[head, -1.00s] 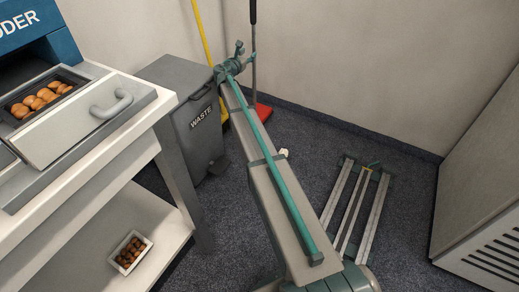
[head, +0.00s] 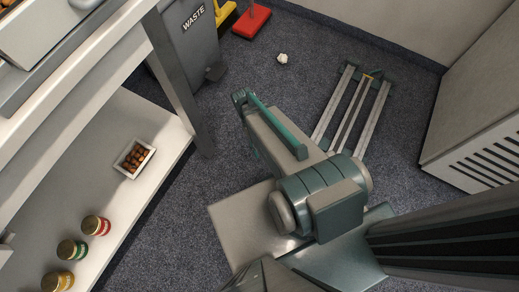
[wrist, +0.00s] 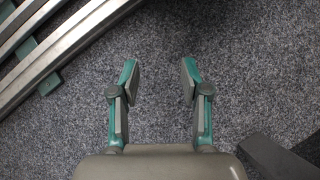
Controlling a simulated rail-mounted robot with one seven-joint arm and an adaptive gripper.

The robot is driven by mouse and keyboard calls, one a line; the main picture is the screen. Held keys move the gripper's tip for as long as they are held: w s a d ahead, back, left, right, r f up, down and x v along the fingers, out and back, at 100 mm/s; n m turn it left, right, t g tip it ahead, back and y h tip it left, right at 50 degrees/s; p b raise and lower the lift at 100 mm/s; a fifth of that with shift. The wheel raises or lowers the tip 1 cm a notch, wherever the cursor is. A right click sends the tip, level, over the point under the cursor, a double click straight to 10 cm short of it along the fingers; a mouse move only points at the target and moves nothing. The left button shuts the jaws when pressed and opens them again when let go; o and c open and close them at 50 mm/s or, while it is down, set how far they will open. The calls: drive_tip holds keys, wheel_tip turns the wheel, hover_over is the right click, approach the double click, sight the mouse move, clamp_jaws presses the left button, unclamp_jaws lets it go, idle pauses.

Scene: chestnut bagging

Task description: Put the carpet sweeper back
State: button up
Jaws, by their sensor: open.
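A red flat floor head (head: 251,20), which looks like the carpet sweeper, stands on the carpet by the back wall at the top of the head view. Its upper part is cut off by the picture edge. A yellow floor head (head: 227,15) stands just left of it. My gripper (wrist: 160,80) is open in the wrist view, with nothing between its fingers and only carpet beneath. In the head view my arm is folded low and hides most of the gripper, well short of the red head and apart from it.
A grey waste bin (head: 187,35) stands left of the two heads. A small crumpled white piece (head: 282,58) lies on the carpet. Floor rails (head: 325,108) lie right of my arm, and a vented cabinet (head: 485,120) stands right. A shelf (head: 105,185) holds jars and a chestnut tray (head: 134,158).

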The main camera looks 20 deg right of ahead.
drive_tip(key=s+a+r+m+g+y, duration=0.2)
drive_tip(key=s+a, duration=0.3)
drive_tip(key=s, duration=0.4)
drive_tip(key=shift+r+m+y, duration=0.3)
drive_tip(key=shift+r+m, duration=0.05)
drive_tip(key=shift+m, duration=0.05)
drive_tip(key=s+d+r+n+t+h+p, duration=0.1)
drive_tip(key=s+r+p, duration=0.1)
drive_tip(key=r+p, duration=1.1)
drive_tip(key=s+d+r+n+t+h+p, duration=0.1)
drive_tip(key=r+p, duration=1.1)
drive_tip(key=p, duration=1.3)
drive_tip(key=shift+s+d+r+t, duration=0.3)
drive_tip(key=shift+s+d+r, duration=0.1)
drive_tip(key=shift+d, duration=0.15)
